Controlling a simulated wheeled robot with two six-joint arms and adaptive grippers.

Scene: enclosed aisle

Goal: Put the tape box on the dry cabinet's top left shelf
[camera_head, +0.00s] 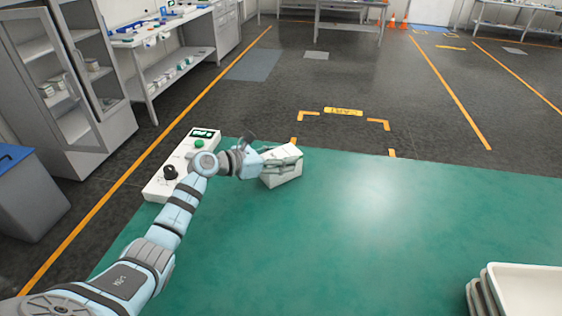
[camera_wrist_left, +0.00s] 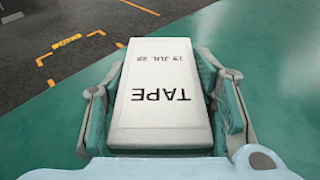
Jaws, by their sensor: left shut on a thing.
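The tape box (camera_head: 283,177) is a white box on or just above the green table, near its far left part. In the left wrist view the tape box (camera_wrist_left: 161,100) shows "TAPE" and a date on its top, upside down. My left gripper (camera_head: 279,163) is shut on it, with a finger along each side; the fingers (camera_wrist_left: 160,98) also show in the wrist view. I cannot tell whether the box touches the table. The dry cabinet (camera_head: 62,85) appears to be the grey cabinet at the far left, with glass doors and small items on its shelves. My right gripper is not in view.
A white control unit (camera_head: 182,165) with a green button and black knob lies left of the box. White trays (camera_head: 520,290) are stacked at the table's front right. A grey bin with blue lid (camera_head: 25,190) stands below the cabinet. The table's middle is clear.

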